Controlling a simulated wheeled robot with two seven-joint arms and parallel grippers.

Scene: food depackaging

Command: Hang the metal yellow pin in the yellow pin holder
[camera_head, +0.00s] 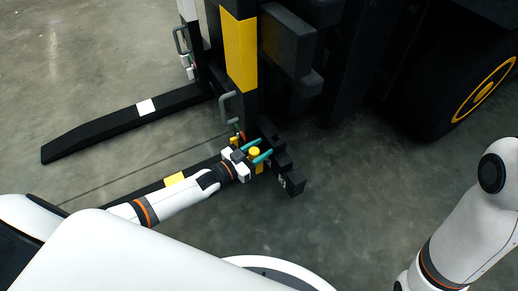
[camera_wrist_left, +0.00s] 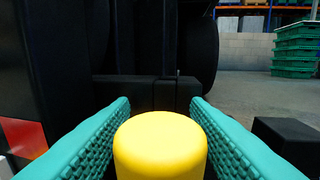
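The yellow pin (camera_head: 255,151) shows as a rounded yellow cylinder between the teal fingers of my left gripper (camera_head: 257,151). In the left wrist view the pin (camera_wrist_left: 160,146) fills the gap between the fingers, which look closed against its sides. Its lower part is mostly hidden in that view. More yellow shows just below the fingers in the head view; I cannot tell whether it is pin or holder. I cannot make out the yellow pin holder for certain. My right gripper is out of view; only part of its arm shows at the lower right.
A dark forklift mast with a yellow section (camera_head: 240,52) stands just beyond my left gripper. Black blocks (camera_head: 290,183) are close to its right. A black fork (camera_head: 120,121) extends left along the floor. A large wheel (camera_head: 455,75) is at right. Open concrete floor (camera_head: 360,190) lies between.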

